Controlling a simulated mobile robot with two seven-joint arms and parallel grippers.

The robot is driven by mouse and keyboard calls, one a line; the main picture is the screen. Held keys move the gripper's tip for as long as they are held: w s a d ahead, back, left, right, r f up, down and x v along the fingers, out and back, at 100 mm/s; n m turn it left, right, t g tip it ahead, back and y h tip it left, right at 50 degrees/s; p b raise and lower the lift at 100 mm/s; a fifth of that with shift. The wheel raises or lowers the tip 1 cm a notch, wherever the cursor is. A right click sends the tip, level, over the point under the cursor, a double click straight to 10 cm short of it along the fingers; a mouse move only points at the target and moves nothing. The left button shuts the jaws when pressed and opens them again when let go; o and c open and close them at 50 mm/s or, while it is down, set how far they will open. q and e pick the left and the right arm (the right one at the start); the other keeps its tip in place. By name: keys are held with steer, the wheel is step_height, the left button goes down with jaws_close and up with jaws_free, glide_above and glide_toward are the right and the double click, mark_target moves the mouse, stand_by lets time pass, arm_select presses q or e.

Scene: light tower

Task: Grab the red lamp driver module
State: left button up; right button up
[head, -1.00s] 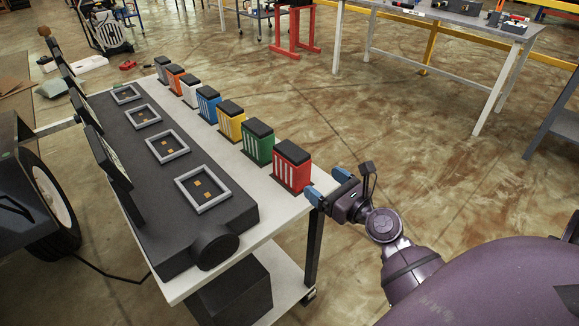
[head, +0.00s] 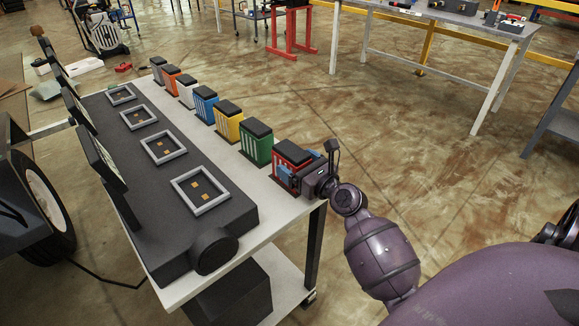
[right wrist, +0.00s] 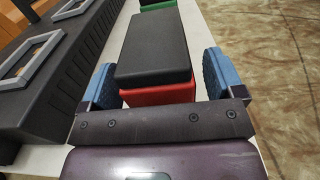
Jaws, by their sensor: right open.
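The red lamp driver module (head: 291,154) has a black top and stands at the near end of a row of coloured modules on the white table. It also shows in the right wrist view (right wrist: 157,95), between the two blue fingertips. My right gripper (head: 299,170) is open around the red module, one finger on each side. In the right wrist view the gripper (right wrist: 157,80) shows a gap at each finger, with no clear contact. The module's lower part is partly hidden by the gripper. My left gripper is not in view.
The green module (head: 256,143) stands just behind the red one, with yellow, blue, white, orange and grey modules beyond. A dark panel (head: 160,215) with square frames lies to their left. The white table's edge (head: 285,217) is close under my right gripper.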

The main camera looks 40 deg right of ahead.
steer(key=shift+w, duration=0.25)
steer(key=shift+r, duration=0.15)
steer(key=c, duration=1.4)
